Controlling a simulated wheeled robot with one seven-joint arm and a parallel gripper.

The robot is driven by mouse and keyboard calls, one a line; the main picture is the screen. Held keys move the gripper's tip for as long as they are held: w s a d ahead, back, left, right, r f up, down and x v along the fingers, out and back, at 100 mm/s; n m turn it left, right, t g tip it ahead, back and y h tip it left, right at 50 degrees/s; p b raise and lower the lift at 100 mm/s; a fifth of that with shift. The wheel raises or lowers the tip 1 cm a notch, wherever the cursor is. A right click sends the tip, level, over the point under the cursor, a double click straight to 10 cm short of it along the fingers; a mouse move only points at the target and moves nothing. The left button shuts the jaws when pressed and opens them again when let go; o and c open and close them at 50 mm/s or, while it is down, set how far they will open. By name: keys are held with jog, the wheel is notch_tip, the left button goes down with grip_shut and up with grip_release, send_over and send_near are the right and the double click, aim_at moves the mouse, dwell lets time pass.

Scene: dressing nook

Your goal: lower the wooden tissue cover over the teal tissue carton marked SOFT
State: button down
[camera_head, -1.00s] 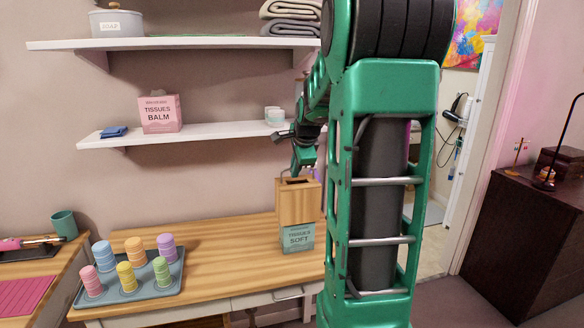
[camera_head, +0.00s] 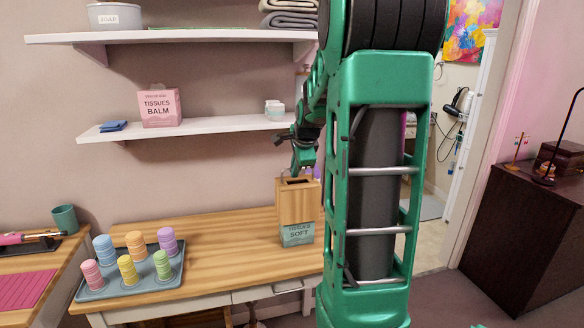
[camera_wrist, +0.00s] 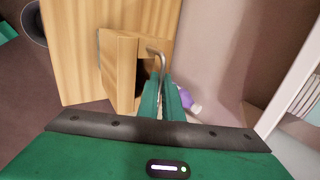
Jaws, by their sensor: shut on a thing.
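The wooden tissue cover (camera_head: 298,205) is a light wood box with a dark slot in its top. It is upright, around the upper part of the teal tissue carton (camera_head: 297,236), which stands on the wooden table. The carton's lower band with SOFT shows below the cover's edge; its upper part is hidden inside. My gripper (camera_head: 303,168) is above the cover. In the wrist view my gripper (camera_wrist: 162,90) is shut on a thin metal handle (camera_wrist: 160,58) on the cover (camera_wrist: 122,70). The carton cannot be made out in the wrist view.
A blue-grey tray (camera_head: 130,285) with several coloured ribbed pots sits at the table's left. A shelf (camera_head: 200,129) behind holds a pink BALM carton (camera_head: 160,108) and a small white jar (camera_head: 275,111). A purple-and-white bottle (camera_wrist: 188,102) is near the cover. The table between tray and carton is clear.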

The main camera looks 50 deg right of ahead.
aim_at(298, 187)
jog(key=shift+f, duration=5.05)
jog(key=c, duration=1.9)
grip_release()
jog(key=shift+o, duration=0.2)
jog(key=v, duration=1)
jog(key=shift+s+a+r, duration=0.1)
jog(key=shift+s+r, duration=0.05)
jog(key=shift+r, duration=0.2)
jog(key=s+a+f+n+g+y, duration=0.2)
jog(key=s+a+f+n+g, duration=0.1)
jog(key=s+a+n, duration=0.6)
jog(key=s+a+f+n+g+y, duration=0.1)
jog(key=s+a+f+n+g, duration=0.1)
jog(key=s+a+n, duration=0.7)
jog(key=s+a+f, duration=0.1)
jog(key=s+a, duration=0.2)
jog(key=s, duration=0.1)
jog(key=shift+s+g+y, duration=0.35)
jog(key=shift+g+y, duration=0.05)
